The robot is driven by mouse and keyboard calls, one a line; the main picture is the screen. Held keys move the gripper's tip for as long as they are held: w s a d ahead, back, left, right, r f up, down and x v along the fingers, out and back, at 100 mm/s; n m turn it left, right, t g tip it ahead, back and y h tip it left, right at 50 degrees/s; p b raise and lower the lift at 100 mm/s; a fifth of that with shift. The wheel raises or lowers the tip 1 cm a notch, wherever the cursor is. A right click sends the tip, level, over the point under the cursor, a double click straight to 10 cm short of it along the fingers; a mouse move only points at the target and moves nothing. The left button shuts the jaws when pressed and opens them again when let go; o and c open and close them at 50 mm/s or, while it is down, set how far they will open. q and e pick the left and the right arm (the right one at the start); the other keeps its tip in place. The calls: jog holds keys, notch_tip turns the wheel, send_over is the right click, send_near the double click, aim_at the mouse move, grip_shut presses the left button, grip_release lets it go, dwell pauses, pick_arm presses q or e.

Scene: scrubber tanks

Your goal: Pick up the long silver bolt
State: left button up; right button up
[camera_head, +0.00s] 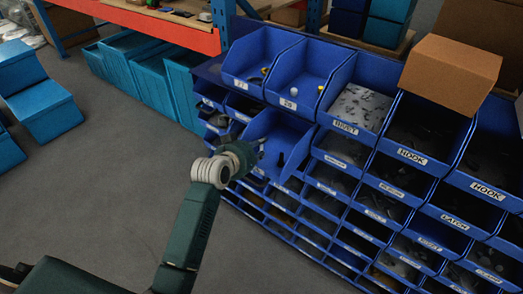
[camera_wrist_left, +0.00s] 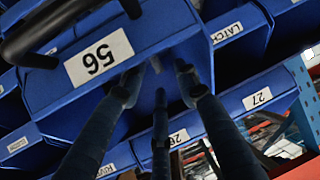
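My left gripper (camera_head: 258,152) reaches into a pulled-out blue bin (camera_head: 284,127) in the middle of the rack. In the left wrist view, the dark fingers of this gripper (camera_wrist_left: 158,84) are spread apart inside the blue bin, whose white label (camera_wrist_left: 99,57) appears upside down and seems to read 56. A small greyish shape (camera_wrist_left: 155,64) shows between the fingertips; I cannot tell whether it is the long silver bolt. No bolt can be made out clearly in either view. My right gripper is not in view.
Blue bins with labels surround the open one; one above holds silver pieces (camera_head: 358,105). A cardboard box (camera_head: 450,72) stands on the upper right bins. Teal crates (camera_head: 140,65) stand under an orange shelf at the back.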

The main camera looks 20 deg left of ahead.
pick_arm(q)
jog(key=shift+x, duration=0.85)
jog(key=shift+c, duration=0.5)
grip_shut()
notch_tip(320, 180, up, 20)
